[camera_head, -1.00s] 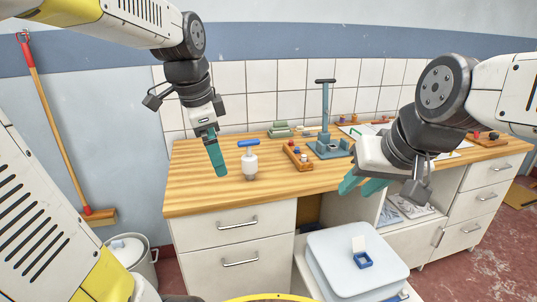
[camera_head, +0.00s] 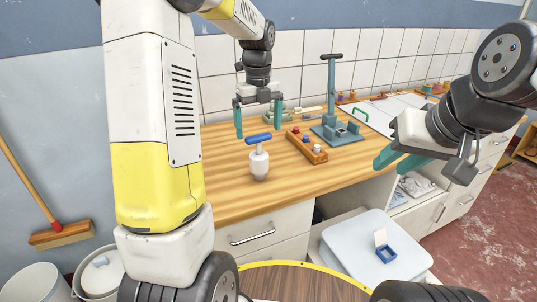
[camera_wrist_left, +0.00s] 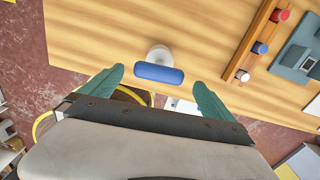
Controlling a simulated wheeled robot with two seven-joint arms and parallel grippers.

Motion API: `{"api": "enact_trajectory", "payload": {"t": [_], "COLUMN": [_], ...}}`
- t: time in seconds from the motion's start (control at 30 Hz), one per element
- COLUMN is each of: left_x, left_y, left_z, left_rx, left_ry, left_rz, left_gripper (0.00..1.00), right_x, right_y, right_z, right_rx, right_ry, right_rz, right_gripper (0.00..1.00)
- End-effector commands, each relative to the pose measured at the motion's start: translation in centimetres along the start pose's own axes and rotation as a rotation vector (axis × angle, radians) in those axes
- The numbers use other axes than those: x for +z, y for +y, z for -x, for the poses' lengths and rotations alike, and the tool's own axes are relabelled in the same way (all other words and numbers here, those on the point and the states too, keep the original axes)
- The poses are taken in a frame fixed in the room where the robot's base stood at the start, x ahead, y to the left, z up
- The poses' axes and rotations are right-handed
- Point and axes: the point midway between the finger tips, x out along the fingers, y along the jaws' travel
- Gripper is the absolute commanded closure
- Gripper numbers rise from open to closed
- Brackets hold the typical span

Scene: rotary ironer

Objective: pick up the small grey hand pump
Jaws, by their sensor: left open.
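The small hand pump, a pale grey bottle-shaped body (camera_head: 259,165) with a blue bar handle (camera_head: 258,138), stands upright on the wooden worktop near its front left edge. My left gripper (camera_head: 259,122) is open and empty, its teal fingers pointing down; in the head view it appears just above the handle. In the left wrist view, the blue handle (camera_wrist_left: 158,73) lies across the gap between the two fingertips, with the pale body partly hidden behind it. No contact shows. My right gripper (camera_head: 398,162) is open and empty, in front of the worktop at the right.
An orange-brown tray (camera_head: 306,147) with small coloured pegs is right of the pump. A teal-grey stand with a tall post (camera_head: 331,85) is behind it. A white box (camera_head: 350,245) with a blue item stands below in front. Bare wood (camera_head: 225,165) lies left of the pump.

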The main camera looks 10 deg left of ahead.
Motion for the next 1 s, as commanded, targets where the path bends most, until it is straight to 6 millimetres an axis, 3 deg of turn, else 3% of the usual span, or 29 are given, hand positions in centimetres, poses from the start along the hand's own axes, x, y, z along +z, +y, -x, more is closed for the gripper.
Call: {"api": "enact_trajectory", "payload": {"t": [0.3,0.57,1.0], "left_x": [0.2,0.2,0.2], "left_y": [0.1,0.1,0.1], "left_z": [-4.2,-4.6,-4.5], "left_rx": [0.0,-0.001,-0.001], "left_ry": [0.0,-0.001,-0.001], "left_rz": [0.0,0.001,0.002], "left_gripper": [0.0,0.0,0.84], "right_x": [0.0,0.0,0.0], "right_y": [0.0,0.0,0.0], "right_z": [0.0,0.0,0.0], "right_rx": [0.0,0.0,0.0], "right_ry": [0.0,0.0,0.0], "right_rz": [0.0,0.0,0.0], "right_gripper": [0.67,0.67,0.67]}}
